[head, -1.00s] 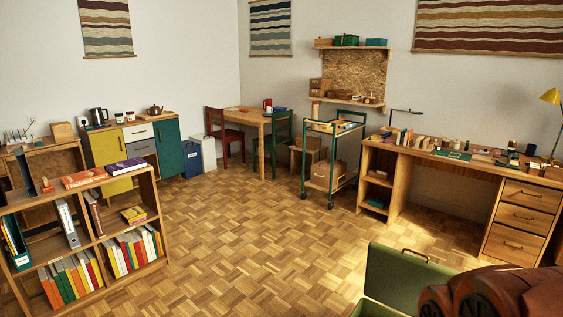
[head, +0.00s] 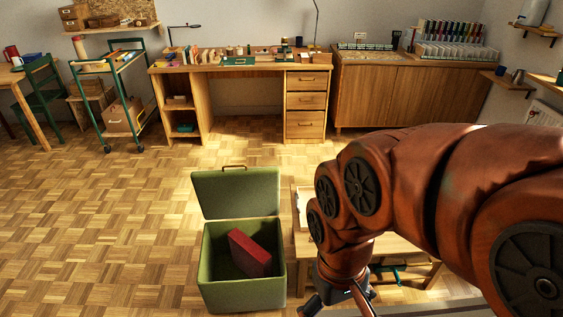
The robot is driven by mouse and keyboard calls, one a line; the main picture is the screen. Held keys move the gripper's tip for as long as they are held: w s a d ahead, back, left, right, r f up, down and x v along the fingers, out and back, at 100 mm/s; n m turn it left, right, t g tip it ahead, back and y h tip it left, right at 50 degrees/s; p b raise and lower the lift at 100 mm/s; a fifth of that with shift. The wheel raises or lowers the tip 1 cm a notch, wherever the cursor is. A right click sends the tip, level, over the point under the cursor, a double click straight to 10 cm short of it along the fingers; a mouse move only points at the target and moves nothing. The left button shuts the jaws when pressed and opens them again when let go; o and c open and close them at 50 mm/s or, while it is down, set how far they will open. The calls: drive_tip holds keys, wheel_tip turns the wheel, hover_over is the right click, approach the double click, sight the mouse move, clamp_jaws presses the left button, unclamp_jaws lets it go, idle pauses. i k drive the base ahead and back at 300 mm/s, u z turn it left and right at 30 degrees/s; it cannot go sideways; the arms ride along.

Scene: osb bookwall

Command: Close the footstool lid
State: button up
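The green footstool (head: 243,297) stands on the parquet floor at the lower middle of the head view. Its green lid (head: 238,194) is open and stands upright along the far edge, with a handle on its top edge. A dark red box or book (head: 249,253) leans inside the footstool. My red-brown arm comes in from the right. My gripper (head: 335,305) is at the bottom edge, to the right of the footstool and apart from it. Its fingers are mostly cut off or hidden, so I cannot tell its opening.
A low wooden table (head: 405,249) stands right of the footstool, partly behind my arm. A wooden desk (head: 240,70) and a cabinet (head: 400,97) line the back wall. A green trolley (head: 104,97) stands at the back left. Floor left of the footstool is clear.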

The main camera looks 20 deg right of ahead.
sight(247, 192)
drive_tip(key=z, duration=0.35)
drive_tip(key=i, duration=1.15)
drive_tip(key=u, duration=0.9)
